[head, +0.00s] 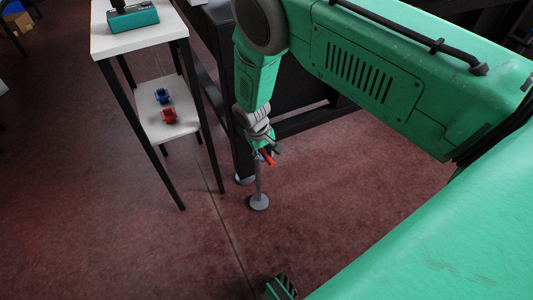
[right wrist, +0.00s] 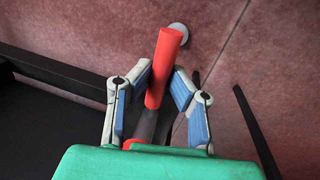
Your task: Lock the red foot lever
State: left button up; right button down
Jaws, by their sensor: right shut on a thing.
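The red foot lever (head: 268,159) is a short red bar beside the black table leg, above a grey foot with a round base (head: 259,202). In the right wrist view the red lever (right wrist: 165,62) stands between my blue-padded fingers, its end sticking out past them. My right gripper (head: 266,147) is at the lever in the head view, and it also shows in the right wrist view (right wrist: 162,85), shut on the lever. The lower part of the lever's mount is partly hidden by my gripper.
A white stand with black legs (head: 140,38) is left of the grid table's black frame (head: 300,123). Its top holds a teal item (head: 133,20); its lower shelf holds a blue part (head: 162,96) and a red part (head: 168,115). The reddish floor in front is clear.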

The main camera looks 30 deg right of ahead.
pick_arm(q)
jog(key=shift+a+f, duration=0.1)
jog(key=shift+a, duration=0.25)
pick_arm(e)
jog(key=shift+w+a+r+m, duration=0.25)
jog(key=shift+w+m, duration=0.1)
jog(key=shift+m, duration=0.05)
pick_arm(q)
jog(key=shift+d, duration=0.15)
pick_arm(e)
jog(key=c, duration=1.5)
grip_release()
jog(key=shift+o, duration=0.2)
jog(key=shift+s, duration=0.15)
pick_arm(q)
jog(key=shift+s, duration=0.1)
pick_arm(e)
jog(key=shift+a, duration=0.1)
jog(key=shift+r, duration=0.35)
notch_tip(320, 180, up, 11)
jog(key=a, duration=0.2)
jog(key=shift+a, duration=0.2)
jog(key=shift+f, duration=0.1)
